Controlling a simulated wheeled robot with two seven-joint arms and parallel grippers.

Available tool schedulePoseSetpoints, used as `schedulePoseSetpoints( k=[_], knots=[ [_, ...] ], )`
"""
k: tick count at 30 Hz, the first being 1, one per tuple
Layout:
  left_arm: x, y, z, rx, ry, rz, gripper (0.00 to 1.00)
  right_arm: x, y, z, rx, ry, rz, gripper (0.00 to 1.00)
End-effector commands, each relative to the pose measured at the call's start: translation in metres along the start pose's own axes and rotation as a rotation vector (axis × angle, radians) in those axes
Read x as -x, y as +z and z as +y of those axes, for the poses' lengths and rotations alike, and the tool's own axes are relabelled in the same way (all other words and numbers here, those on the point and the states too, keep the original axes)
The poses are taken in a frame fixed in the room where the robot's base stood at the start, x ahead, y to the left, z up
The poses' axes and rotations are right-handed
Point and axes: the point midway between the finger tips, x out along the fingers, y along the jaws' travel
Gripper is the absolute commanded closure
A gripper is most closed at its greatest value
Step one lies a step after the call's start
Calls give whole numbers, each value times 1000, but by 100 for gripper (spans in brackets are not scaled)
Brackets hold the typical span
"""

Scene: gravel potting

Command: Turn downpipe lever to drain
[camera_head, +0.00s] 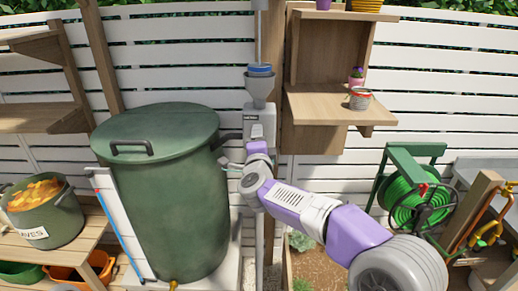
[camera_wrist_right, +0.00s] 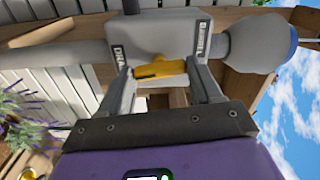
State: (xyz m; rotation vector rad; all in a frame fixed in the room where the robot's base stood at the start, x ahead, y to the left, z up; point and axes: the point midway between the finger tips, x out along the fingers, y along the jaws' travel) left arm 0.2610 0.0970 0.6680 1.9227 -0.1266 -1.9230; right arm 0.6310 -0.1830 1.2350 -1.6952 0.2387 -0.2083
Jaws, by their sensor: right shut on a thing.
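A grey diverter box (camera_head: 262,122) sits on the downpipe (camera_head: 260,225), below a funnel with a blue rim (camera_head: 260,72). In the head view my right gripper (camera_head: 257,142) is at the box's lower front and hides the lever. My left gripper is not in view.
A lidded green barrel (camera_head: 165,200) stands just left of the downpipe, joined to the box by a dark pipe (camera_head: 226,138). A wooden shelf (camera_head: 335,105) with a tin and pot is close on the right. A green hose reel (camera_head: 415,195) stands farther right.

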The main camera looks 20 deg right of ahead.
Motion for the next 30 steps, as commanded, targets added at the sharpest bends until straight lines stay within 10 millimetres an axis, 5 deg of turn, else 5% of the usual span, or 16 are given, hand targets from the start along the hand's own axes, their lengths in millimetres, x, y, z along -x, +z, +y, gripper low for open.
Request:
schedulePoseSetpoints(
  k=[26,27,30],
  knots=[
    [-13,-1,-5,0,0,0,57,0,0,0,-156,0,0,67],
    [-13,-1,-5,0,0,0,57,0,0,0,-156,0,0,32],
    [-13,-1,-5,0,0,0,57,0,0,0,-155,0,0,16]
  ],
)
